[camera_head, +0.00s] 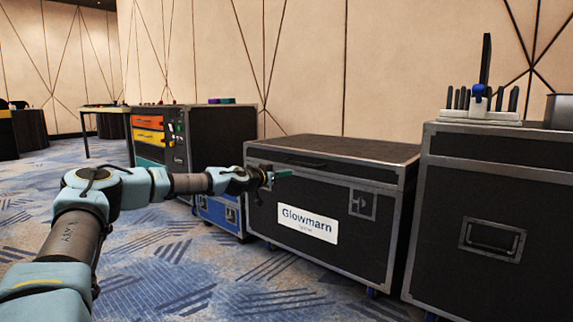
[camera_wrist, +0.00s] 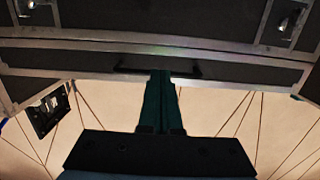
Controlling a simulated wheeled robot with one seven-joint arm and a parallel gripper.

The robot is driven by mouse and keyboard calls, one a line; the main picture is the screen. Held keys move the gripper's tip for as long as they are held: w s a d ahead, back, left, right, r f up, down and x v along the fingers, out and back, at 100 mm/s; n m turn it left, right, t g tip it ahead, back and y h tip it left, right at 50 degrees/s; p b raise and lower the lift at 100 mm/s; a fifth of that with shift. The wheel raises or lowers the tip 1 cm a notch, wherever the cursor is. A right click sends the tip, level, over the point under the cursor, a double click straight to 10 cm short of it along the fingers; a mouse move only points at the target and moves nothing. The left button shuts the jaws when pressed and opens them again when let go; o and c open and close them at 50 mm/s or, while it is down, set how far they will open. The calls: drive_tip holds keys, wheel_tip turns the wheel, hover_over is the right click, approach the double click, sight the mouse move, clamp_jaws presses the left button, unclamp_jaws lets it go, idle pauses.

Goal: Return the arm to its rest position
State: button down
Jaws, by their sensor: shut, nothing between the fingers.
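My gripper (camera_head: 283,174) is at the end of my outstretched arm, in front of the upper left part of the black Glowmarn case (camera_head: 300,255) in the head view. Its green fingers are together with nothing between them. In the wrist view the shut fingers (camera_wrist: 160,80) point at a black case with metal edges (camera_wrist: 220,65). A dark handle or slot (camera_wrist: 120,69) on the case shows just beyond the fingertips. I cannot tell whether the fingertips touch the case.
A taller black case (camera_head: 480,200) stands at the right, with a white tool rack (camera_head: 480,115) and a metal container (camera_head: 558,111) on top. A cabinet with coloured drawers (camera_head: 148,138) stands behind my arm. A blue case (camera_head: 218,212) is beside the Glowmarn case. Carpet (camera_head: 190,285) in front is clear.

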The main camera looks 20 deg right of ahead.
drive_tip(key=s+d+f+m+g+y+p, duration=0.2)
drive_tip(key=s+f+g+p, duration=0.15)
drive_tip(key=s, duration=0.75)
drive_tip(key=s+a+f+g+y+p, duration=0.2)
drive_tip(key=s+a+f+y, duration=0.25)
drive_tip(key=s+a, duration=0.4)
drive_tip(key=s+a+r+n+y+p, duration=0.2)
drive_tip(key=s+a+n+y, duration=0.1)
drive_tip(key=a, duration=0.8)
drive_tip(key=s+a+r+n+y+p, duration=0.2)
drive_tip(key=s+a+n+y, duration=0.1)
drive_tip(key=a, duration=0.7)
drive_tip(key=s+a+r+n+y+p, duration=0.1)
drive_tip(key=s+a+r+n, duration=0.3)
drive_tip(key=s+a, duration=0.3)
drive_tip(key=s+a+r+n+y+p, duration=0.1)
drive_tip(key=s+a+r+n+p, duration=0.3)
drive_tip(key=a, duration=0.6)
drive_tip(key=w+p+v, duration=0.3)
drive_tip(key=p+v, duration=1.4)
drive_tip(key=v, duration=0.1)
drive_tip(key=w+d+r+p+v, duration=0.1)
drive_tip(key=w+p+v, duration=0.3)
drive_tip(key=p+v, duration=1.4)
drive_tip(key=shift+s+r+m+g+p, duration=0.25)
drive_tip(key=shift+r+m+g+p, duration=0.05)
drive_tip(key=shift+r+g, duration=0.1)
drive_tip(key=c, duration=1.6)
unclamp_jaws()
